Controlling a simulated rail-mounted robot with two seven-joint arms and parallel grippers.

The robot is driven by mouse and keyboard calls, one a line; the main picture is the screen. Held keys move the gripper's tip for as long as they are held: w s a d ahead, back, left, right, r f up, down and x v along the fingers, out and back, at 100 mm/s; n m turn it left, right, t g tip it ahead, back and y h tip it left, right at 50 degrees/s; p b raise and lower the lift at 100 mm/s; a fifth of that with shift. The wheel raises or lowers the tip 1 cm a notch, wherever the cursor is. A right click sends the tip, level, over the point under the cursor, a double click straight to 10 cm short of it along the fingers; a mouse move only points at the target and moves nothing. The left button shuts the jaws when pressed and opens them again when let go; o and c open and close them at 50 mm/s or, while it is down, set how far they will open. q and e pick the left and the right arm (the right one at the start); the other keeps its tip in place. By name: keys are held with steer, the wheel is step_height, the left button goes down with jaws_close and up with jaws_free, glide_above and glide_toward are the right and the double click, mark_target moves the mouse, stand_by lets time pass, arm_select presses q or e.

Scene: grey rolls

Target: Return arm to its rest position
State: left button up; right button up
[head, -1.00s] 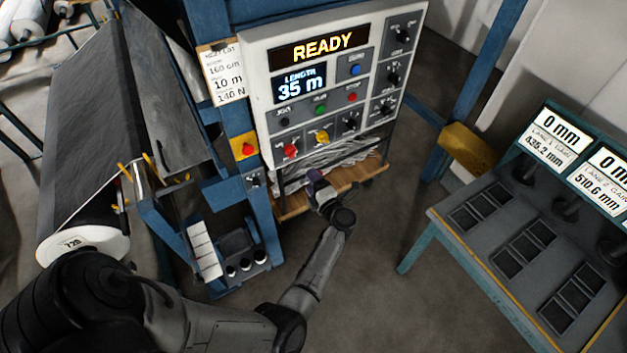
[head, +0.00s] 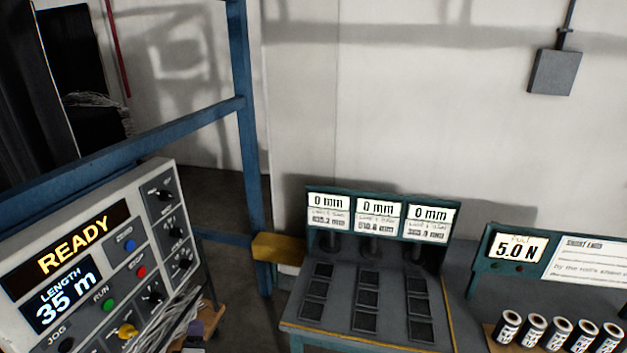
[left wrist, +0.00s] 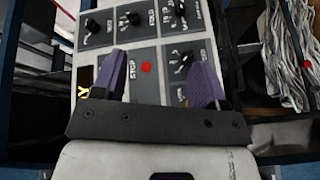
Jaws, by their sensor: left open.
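My left gripper (left wrist: 155,62) shows in the left wrist view, its two purple fingers wide apart with nothing between them. Behind the fingers is the control panel (left wrist: 147,88) with its dark knobs and red stop button; I cannot tell how far away it is. The panel reads READY and 35 m. The rest of my left arm is outside the head view. My right gripper is in neither view.
A blue frame post (head: 248,150) and rail stand behind the panel. A grey bench (head: 335,325) with several 0 mm displays stands in the middle. To its right are a 5.0 N display (head: 514,248) and several small dark rolls (head: 559,333). Floor shows between panel and bench.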

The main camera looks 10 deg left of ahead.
arm_select(q)
steer(key=s+d+r+m+g+h, duration=0.4)
steer(key=d+r+m+h, duration=0.45)
steer(key=m, duration=0.45)
steer(key=s+d+f+m+g+y+p, duration=0.1)
steer(key=s+d+f+m+g, duration=0.15)
steer(key=s, duration=0.85)
steer(key=s+d+f+m+g+y+p, duration=0.1)
steer(key=s+d+m+g, duration=0.2)
steer(key=s, duration=0.9)
steer(key=s+f+g, duration=0.2)
steer(key=s+f, duration=0.2)
steer(key=s, duration=0.3)
steer(key=s+f+m+g, duration=0.1)
steer(key=s+f, duration=0.3)
steer(key=s, duration=0.3)
steer(key=shift+d+f+g, duration=0.15)
steer(key=shift+d+g, duration=0.2)
steer(key=shift+d, duration=0.1)
steer(key=shift+m, duration=0.25)
